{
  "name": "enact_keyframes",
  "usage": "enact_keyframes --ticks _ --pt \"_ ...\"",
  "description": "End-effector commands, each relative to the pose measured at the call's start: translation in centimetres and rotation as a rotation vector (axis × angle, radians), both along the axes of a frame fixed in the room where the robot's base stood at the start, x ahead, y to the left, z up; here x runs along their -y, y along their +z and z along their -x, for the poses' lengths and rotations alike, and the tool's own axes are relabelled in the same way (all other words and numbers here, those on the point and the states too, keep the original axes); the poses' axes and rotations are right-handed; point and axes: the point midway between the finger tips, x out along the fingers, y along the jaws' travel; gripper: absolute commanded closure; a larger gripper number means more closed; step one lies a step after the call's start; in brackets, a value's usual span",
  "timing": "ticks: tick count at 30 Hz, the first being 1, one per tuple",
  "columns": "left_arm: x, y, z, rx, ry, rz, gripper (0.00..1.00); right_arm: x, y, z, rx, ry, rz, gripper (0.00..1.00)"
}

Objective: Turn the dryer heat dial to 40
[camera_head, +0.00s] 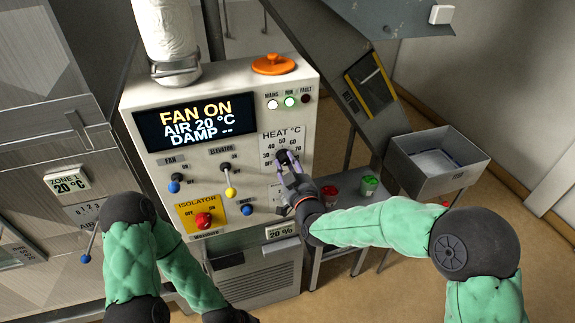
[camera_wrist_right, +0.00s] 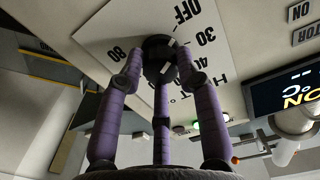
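The heat dial (camera_head: 283,157) is a black round knob on the control panel under the label HEAT °C. In the right wrist view the dial (camera_wrist_right: 158,52) has its scale upside down, with OFF, 30, 40 and 80 readable. A small white mark on the knob shows, but I cannot tell exactly which number it points to. My right gripper (camera_head: 290,172) is at the dial. In the wrist view its purple fingers (camera_wrist_right: 158,72) close around the knob from both sides and hide part of the scale.
The panel display (camera_head: 195,121) reads FAN ON, AIR 20 °C, DAMP --. The red isolator knob (camera_head: 204,220), yellow-tipped elevator lever (camera_head: 229,180) and blue-tipped fan lever (camera_head: 175,184) are left of the dial. A grey bin (camera_head: 440,160) stands at the right.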

Motion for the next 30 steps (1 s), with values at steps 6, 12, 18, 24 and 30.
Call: enact_keyframes --ticks 6,12,18,24,30 --pt "0.0 -0.1 0.0 0.000 0.000 0.000 0.58 0.0 -0.2 0.1 -0.005 0.001 -0.003 0.98" --pt "0.0 -1.0 0.0 0.000 0.000 0.000 0.58 -0.1 -0.4 0.1 -0.018 0.001 -0.047 0.98" --pt "0.0 -3.1 0.0 0.000 0.000 0.000 0.58 -0.1 -0.7 0.1 -0.056 0.001 -0.159 0.98" --pt "0.0 -5.9 0.0 0.000 0.000 0.000 0.58 -0.1 -0.9 0.1 -0.111 0.002 -0.327 0.98" --pt "0.0 -8.8 0.0 0.000 0.000 0.000 0.58 -0.2 -1.0 0.2 -0.172 0.003 -0.508 0.98"
